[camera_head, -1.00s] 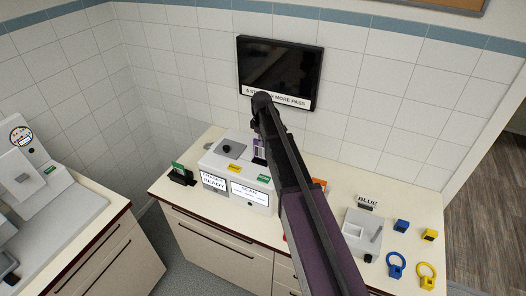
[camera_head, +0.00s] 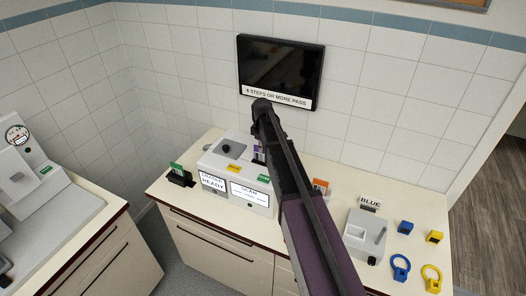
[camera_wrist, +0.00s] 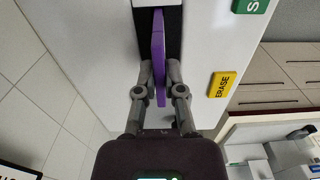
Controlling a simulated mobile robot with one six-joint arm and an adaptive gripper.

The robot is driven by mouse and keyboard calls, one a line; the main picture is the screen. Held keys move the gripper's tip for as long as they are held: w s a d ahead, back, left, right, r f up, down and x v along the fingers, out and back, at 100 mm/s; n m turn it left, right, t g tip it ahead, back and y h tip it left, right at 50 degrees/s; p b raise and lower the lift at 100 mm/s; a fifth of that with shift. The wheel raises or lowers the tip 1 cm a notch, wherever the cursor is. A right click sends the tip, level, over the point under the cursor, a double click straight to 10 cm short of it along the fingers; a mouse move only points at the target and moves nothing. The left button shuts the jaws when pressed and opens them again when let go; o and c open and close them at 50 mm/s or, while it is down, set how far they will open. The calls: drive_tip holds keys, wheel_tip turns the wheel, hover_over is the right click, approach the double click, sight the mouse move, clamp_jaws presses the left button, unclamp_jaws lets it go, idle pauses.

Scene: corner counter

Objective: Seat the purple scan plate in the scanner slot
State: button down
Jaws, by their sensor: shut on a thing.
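The purple scan plate (camera_wrist: 158,45) stands on edge between the fingers of my gripper (camera_wrist: 159,72), which is shut on it. In the wrist view its far end lies over the dark slot (camera_wrist: 145,42) in the white top of the scanner (camera_wrist: 105,60). I cannot tell how deep the plate sits in the slot. In the head view the scanner (camera_head: 222,165) stands on the counter, and only a bit of purple plate (camera_head: 257,149) shows beside my dark arm. My arm hides the gripper and part of the slot there.
The scanner has a yellow ERASE button (camera_wrist: 222,85) and a green button (camera_head: 264,179). A green card in a black holder (camera_head: 179,174) stands to its left. An orange item (camera_head: 320,186), a grey box (camera_head: 366,234), and blue and yellow pieces lie right. A wall screen (camera_head: 280,72) hangs behind.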

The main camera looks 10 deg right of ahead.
drive_tip(key=shift+f+b, duration=0.6)
idle(0.3)
drive_tip(key=c, duration=0.8)
unclamp_jaws()
drive_tip(key=shift+o, duration=0.2)
drive_tip(key=shift+r, duration=0.15)
wheel_tip(320, 180, up, 8)
drive_tip(key=p, duration=0.8)
drive_tip(key=shift+r+p, duration=0.2)
drive_tip(key=shift+p, duration=0.2)
